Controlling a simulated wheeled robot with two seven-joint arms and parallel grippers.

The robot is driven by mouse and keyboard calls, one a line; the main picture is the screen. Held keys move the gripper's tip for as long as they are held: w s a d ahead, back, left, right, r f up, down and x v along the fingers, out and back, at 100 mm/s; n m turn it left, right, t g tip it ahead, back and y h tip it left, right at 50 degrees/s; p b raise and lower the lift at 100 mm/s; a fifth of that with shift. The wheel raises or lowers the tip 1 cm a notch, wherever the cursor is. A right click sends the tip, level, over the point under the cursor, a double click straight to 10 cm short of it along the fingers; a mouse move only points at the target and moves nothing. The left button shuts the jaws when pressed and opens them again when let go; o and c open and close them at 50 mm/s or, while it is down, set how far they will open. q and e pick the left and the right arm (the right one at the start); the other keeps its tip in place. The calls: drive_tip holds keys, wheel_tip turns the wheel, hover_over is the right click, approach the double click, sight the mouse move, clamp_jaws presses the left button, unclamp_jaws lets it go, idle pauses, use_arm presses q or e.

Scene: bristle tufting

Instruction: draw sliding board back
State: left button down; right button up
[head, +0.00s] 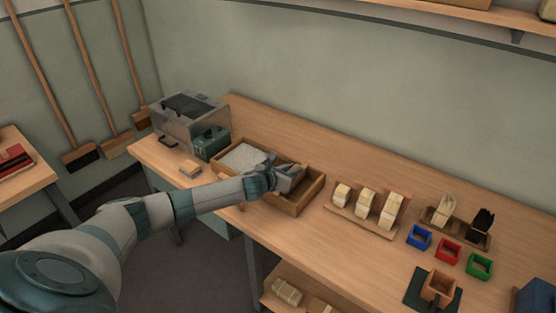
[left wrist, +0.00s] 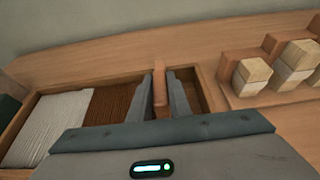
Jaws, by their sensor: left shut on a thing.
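A wooden tray (head: 318,190) stands on the workbench; it also shows in the left wrist view (left wrist: 207,92). It holds a bed of whitish bristle (head: 243,157) at its left, and a brown patch (left wrist: 105,106) lies beside the white in the left wrist view. The sliding board (left wrist: 161,92) is a narrow upright wooden piece across the tray. My left gripper (head: 298,174) is over the tray, shut on the board, with one grey finger on each side of it. The board's lower part is hidden by my gripper. My right gripper is not in view.
To the right are a rack of pale blocks (head: 366,203), a blue box (head: 418,237), a red box (head: 448,250) and a green box (head: 480,266).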

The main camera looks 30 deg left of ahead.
use_arm(q)
drive_tip(key=d, duration=0.4)
drive_tip(key=d+p, duration=0.1)
drive_tip(key=d, duration=0.1)
drive_tip(key=shift+s+f, duration=0.1)
drive_tip(key=shift+s, duration=0.2)
drive_tip(key=shift+a, duration=0.1)
drive_tip(key=c, duration=1.6)
unclamp_jaws()
drive_tip(key=shift+c, duration=0.2)
drive_tip(key=shift+s, duration=0.2)
drive_tip(key=b+v, duration=0.3)
drive_tip(key=v, duration=1.4)
